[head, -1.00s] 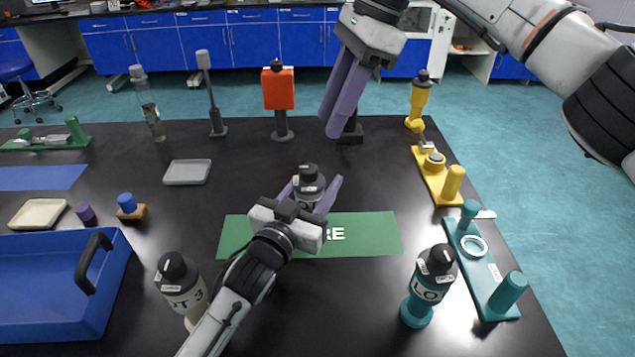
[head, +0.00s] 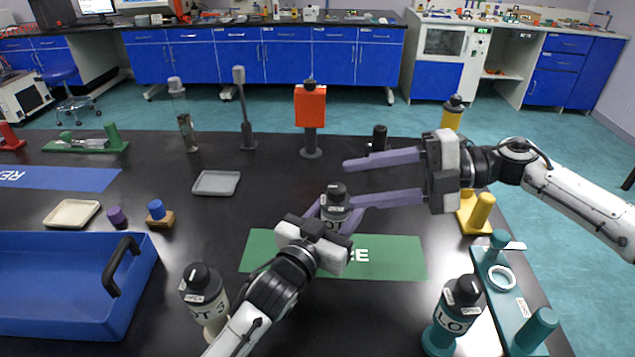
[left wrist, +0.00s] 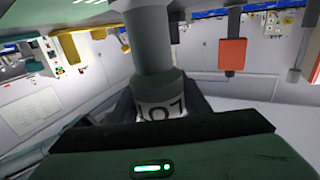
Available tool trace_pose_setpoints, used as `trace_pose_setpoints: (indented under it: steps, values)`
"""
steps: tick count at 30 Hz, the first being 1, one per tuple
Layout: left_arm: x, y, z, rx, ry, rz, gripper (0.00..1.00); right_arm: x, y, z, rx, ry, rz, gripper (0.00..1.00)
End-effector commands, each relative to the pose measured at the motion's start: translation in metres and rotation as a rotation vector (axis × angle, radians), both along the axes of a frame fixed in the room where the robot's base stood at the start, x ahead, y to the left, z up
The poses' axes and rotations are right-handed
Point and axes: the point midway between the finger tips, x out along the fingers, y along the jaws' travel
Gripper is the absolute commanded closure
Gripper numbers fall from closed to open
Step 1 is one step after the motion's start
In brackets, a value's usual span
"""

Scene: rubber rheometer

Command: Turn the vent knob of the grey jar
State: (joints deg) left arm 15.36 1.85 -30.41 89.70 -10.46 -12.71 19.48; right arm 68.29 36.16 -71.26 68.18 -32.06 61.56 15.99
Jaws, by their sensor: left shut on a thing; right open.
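The grey jar (head: 336,213) stands at the back edge of the green mat (head: 395,262), with a black vent knob (head: 336,190) on top. My left gripper (head: 333,214) is shut around the jar's body from the front. In the left wrist view the jar (left wrist: 155,90) fills the middle, with its label partly hidden by the gripper. My right gripper (head: 352,182) is open and reaches in from the right. Its two long purple fingers point left at about the knob's height, one beyond and one nearer. I cannot tell whether they touch the knob.
A cream jar (head: 205,300) stands at front left, beside a blue crate (head: 140,290). A teal jar (head: 455,318) and a teal fixture (head: 515,305) are at front right. A red block on a stand (head: 310,107) and a black-topped item (head: 379,138) stand behind.

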Motion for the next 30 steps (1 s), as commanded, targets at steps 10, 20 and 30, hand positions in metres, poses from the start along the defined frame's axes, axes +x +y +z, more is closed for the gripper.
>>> trace_pose_setpoints:
  steps: [10,20,30]
  values:
    - [0.0,0.0,0.0,0.0,0.001,0.0,0.83,-0.01,-0.017,-0.019,0.345,1.0,-0.387,0.55]
    - [0.0,0.0,-0.001,0.0,0.001,0.0,0.83,-0.01,-0.021,-0.033,0.453,1.34,-0.487,0.55]
    - [0.0,0.0,0.0,0.0,0.001,0.0,0.83,0.014,0.038,-0.032,0.451,1.337,-0.484,0.55]
